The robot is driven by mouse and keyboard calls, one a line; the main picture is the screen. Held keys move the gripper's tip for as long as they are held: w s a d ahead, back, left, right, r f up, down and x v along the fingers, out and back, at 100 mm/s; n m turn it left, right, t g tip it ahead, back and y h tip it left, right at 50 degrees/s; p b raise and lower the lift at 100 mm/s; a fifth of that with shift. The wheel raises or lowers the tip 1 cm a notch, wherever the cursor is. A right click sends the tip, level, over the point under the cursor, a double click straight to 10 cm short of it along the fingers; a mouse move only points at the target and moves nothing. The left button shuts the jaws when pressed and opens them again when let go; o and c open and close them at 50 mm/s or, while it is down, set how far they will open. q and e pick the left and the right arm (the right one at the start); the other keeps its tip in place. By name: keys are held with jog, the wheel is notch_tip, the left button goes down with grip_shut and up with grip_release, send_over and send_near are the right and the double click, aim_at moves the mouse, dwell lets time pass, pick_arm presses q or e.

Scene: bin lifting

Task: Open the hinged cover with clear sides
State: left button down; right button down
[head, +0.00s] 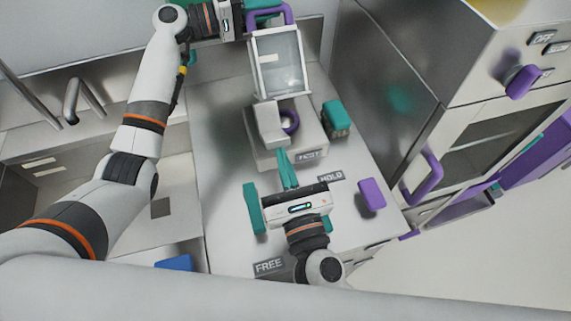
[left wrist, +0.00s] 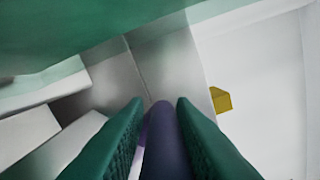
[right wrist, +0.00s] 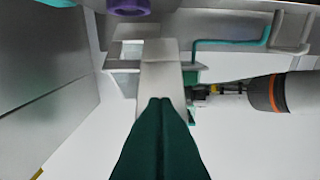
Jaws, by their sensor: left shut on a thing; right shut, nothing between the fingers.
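The hinged cover with clear sides (head: 278,64) stands raised behind its machine base (head: 296,146) in the head view, with a pale frame and see-through panes. Its purple handle (head: 288,13) is at the far top edge. My left gripper (head: 266,12) is shut on this handle, and the left wrist view shows a purple bar (left wrist: 161,140) between the teal fingers. My right gripper (head: 287,160) is shut and empty, in front of the base with its fingers towards it. The closed fingers also show in the right wrist view (right wrist: 161,105).
A grey block with a purple ring (head: 290,122) sits on the base. A teal block (head: 336,118) and a purple block (head: 371,193) lie to the right; a teal bar (head: 253,208) lies left of my right gripper. A steel cabinet (head: 480,140) bounds the right side.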

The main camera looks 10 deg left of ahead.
pick_arm(q)
jog(key=shift+s+d+g, duration=0.3)
jog(key=shift+d, duration=0.15)
pick_arm(e)
jog(key=shift+w+d+r, duration=0.15)
jog(key=shift+w+r, duration=0.1)
jog(key=shift+r, duration=0.45)
pick_arm(q)
jog(key=c, duration=1.4)
grip_release()
jog(key=shift+a, duration=0.1)
jog(key=shift+o, duration=0.4)
jog(key=shift+a, duration=0.1)
pick_arm(e)
jog(key=shift+a, duration=0.2)
jog(key=shift+s+f, duration=0.1)
jog(key=shift+s, duration=0.05)
pick_arm(q)
jog(key=shift+s+a, duration=0.1)
jog(key=shift+a, duration=0.05)
